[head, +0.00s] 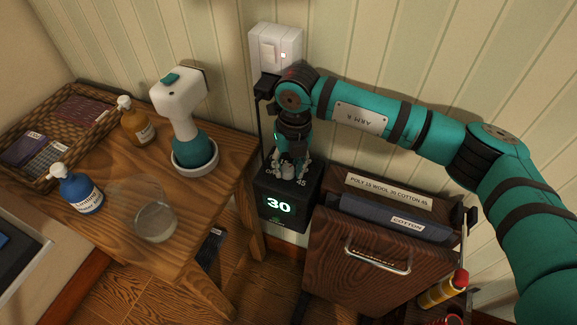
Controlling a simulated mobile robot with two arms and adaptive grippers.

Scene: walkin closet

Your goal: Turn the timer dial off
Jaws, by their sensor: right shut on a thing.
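The black timer box (271,201) hangs by the wall between the wooden table and the brown cabinet. My right gripper (288,173) points down from above and is shut on the dial. Its fingers hide much of the dial and its markings, so I cannot read where the dial points. My left gripper is not in view.
A white wall switch (276,48) is above the timer. The wooden table (226,155) at left holds a white-and-teal device (183,105), blue bottle (77,190), amber bottle (135,122), glass jar (155,222) and wicker tray (38,126). A wooden cabinet (350,285) with labelled slots stands close at right.

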